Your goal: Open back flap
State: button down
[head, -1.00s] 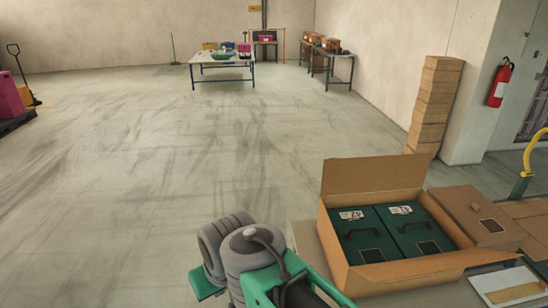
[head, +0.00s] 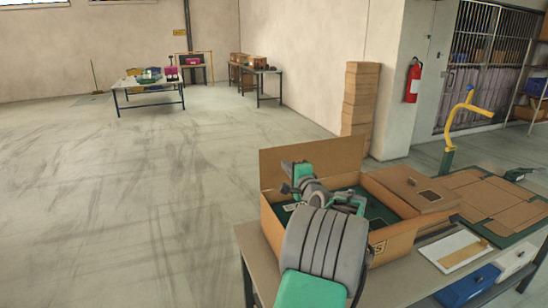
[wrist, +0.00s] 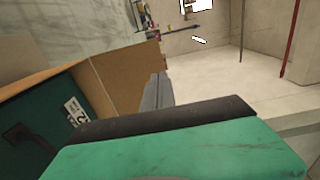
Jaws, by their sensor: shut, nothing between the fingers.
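The open cardboard box (head: 395,240) stands on the near table, with dark green boxes (head: 378,212) inside. Its back flap (head: 338,155) stands up from the far rim. In the wrist view the flap (wrist: 115,78) shows as an upright brown panel, beside a green box (wrist: 45,125) with a white label. My gripper (head: 292,178) is over the box, in front of the flap's left part in the head view. In the wrist view its shut grey fingers (wrist: 158,90) are close by the flap's edge, holding nothing. I cannot tell whether they touch it.
A closed carton (head: 415,188) sits against the box's right side. Flat cardboard (head: 490,195), a white tray (head: 452,250) and blue and white items (head: 468,287) lie farther right. Stacked cartons (head: 361,100) stand behind. The floor at left is clear.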

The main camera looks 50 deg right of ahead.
aim_at(271, 149)
jog(key=p+x, duration=0.2)
jog(key=x, duration=1)
jog(key=shift+w+d+p, duration=0.1)
jog(key=shift+w+p, duration=0.1)
jog(key=shift+p, duration=0.1)
